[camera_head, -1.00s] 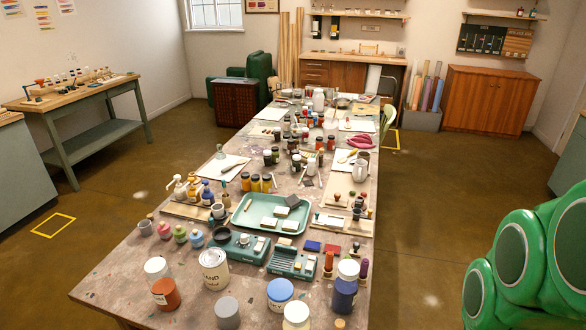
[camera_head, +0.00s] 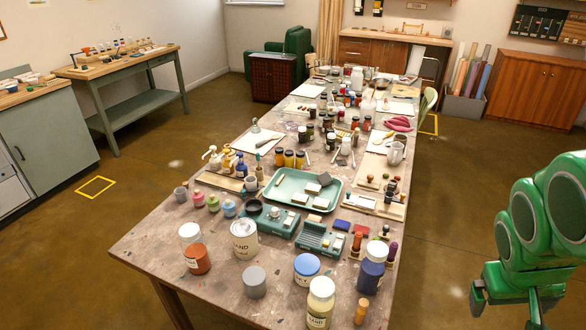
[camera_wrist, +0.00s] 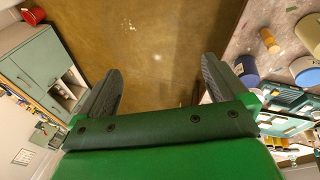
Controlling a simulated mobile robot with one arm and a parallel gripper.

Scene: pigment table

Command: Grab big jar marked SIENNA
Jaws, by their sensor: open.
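A big jar with red-brown contents (camera_head: 197,260) and a white lid stands upright at the near left of the table; its label is too small to read, but its colour fits SIENNA. My gripper (camera_head: 507,308) is at the lower right in the head view, beyond the table's right edge and well apart from the jar. In the wrist view, my gripper (camera_wrist: 160,78) has its two fingers spread wide with only bare floor between them. I cannot pick out the red-brown jar in the wrist view.
A can marked SAND (camera_head: 244,240), a grey jar (camera_head: 255,282), a blue-lidded jar (camera_head: 307,268), a cream-topped jar (camera_head: 320,305) and a dark blue jar (camera_head: 372,266) stand close by. A green tray (camera_head: 281,201) lies behind. The floor (camera_head: 440,260) right of the table is clear.

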